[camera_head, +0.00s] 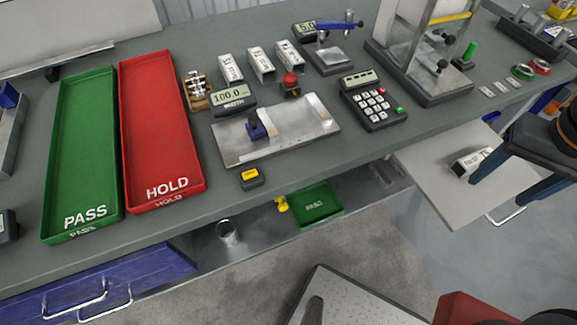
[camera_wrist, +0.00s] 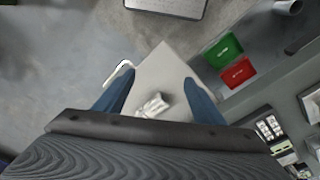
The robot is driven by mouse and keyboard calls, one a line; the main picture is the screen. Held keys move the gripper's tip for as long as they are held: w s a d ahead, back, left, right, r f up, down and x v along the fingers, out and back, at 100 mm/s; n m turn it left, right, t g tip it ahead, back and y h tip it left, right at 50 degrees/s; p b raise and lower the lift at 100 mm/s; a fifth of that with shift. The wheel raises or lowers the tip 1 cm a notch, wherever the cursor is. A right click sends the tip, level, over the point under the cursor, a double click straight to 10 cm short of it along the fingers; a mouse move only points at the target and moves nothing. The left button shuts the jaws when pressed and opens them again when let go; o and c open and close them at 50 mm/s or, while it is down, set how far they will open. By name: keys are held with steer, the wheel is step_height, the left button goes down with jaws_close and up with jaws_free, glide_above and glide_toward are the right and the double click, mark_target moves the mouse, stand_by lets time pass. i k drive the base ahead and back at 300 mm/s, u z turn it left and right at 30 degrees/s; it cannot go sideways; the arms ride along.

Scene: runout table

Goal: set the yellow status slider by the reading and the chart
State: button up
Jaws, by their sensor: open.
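A small black block with a yellow top (camera_head: 251,177), which looks like the status slider, sits at the bench's front edge, below the steel plate. A display marked WIDTH (camera_head: 233,97) reads about 100.0. I cannot make out a chart; a pale board (camera_head: 75,30) at the upper left is cut off and shows no legible writing. My gripper (camera_head: 490,165) is at the right, far from the yellow block, over a pull-out board. In the wrist view its blue fingers (camera_wrist: 157,80) are spread apart, with a pale labelled block (camera_wrist: 153,108) lying below between them.
A green PASS tray (camera_head: 53,155) and a red HOLD tray (camera_head: 130,135) fill the bench's left. A keypad (camera_head: 374,102) and a clear-panelled stand (camera_head: 430,80) are at the right. The pull-out board (camera_head: 432,187) juts from the bench. Bench around the yellow block is mostly clear.

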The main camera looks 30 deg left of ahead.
mark_target(283, 207)
steer(key=u, duration=1.25)
steer(key=k, duration=0.65)
steer(key=u, duration=0.55)
steer(key=i, duration=0.45)
